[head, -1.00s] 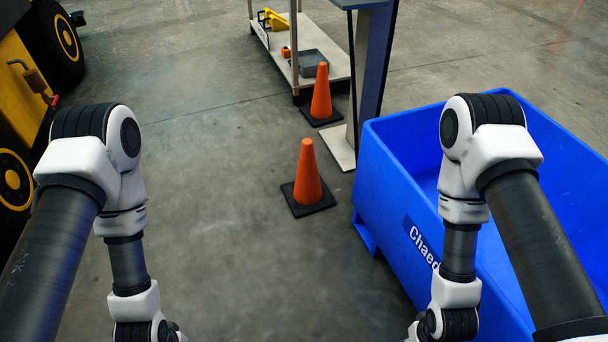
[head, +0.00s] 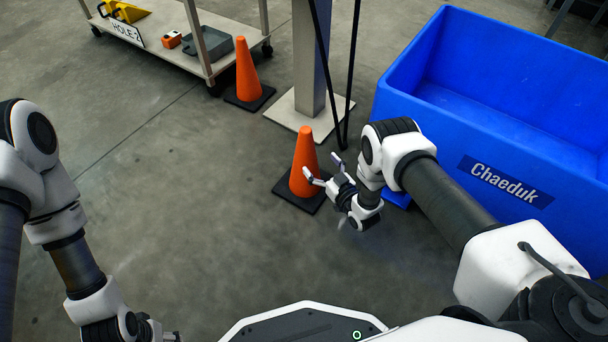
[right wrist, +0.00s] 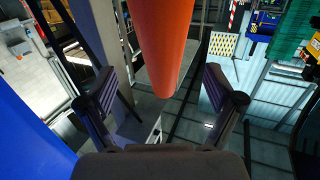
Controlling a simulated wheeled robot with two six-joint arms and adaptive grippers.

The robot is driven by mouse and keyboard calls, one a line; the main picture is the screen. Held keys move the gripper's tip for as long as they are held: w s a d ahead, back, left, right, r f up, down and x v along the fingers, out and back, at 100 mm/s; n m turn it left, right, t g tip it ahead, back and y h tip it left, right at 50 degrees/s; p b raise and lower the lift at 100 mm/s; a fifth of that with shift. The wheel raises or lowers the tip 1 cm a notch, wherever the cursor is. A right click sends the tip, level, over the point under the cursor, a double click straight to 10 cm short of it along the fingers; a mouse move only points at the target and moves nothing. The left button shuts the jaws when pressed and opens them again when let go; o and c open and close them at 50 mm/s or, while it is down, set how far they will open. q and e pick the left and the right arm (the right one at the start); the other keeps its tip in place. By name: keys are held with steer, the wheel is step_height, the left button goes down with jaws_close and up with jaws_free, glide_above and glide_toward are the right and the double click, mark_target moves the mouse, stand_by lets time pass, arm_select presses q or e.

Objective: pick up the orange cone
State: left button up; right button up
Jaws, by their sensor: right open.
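Two orange cones with black square bases stand upright on the floor. The nearer orange cone (head: 303,160) is just left of my right gripper (head: 322,165), which reaches toward it from the right. In the right wrist view the cone (right wrist: 165,45) rises between the two spread fingers of my right gripper (right wrist: 160,80), with gaps on both sides. The right gripper is open and holds nothing. The farther orange cone (head: 247,72) stands beside the cart. My left gripper (head: 160,333) is at the bottom edge, partly cut off, so its jaws are unclear.
A blue bin (head: 400,110) labelled Chaeduk stands at the right, close to my right arm. A post on a pale base plate (head: 285,112) stands behind the nearer cone. A cart (head: 165,50) with tools is at the upper left. The floor left of the cone is clear.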

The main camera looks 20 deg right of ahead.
mark_target(311, 152)
steer(key=b+x, duration=0.1)
steer(key=x, duration=0.1)
steer(key=b+x, duration=0.2)
steer(key=x, duration=0.1)
steer(key=r+b+x, duration=0.1)
steer(key=x, duration=0.1)
steer(key=shift+w+a+b, duration=0.3)
steer(key=shift+w, duration=0.2)
steer(key=shift+r, duration=0.15)
steer(key=shift+c, duration=0.4)
jaws_close()
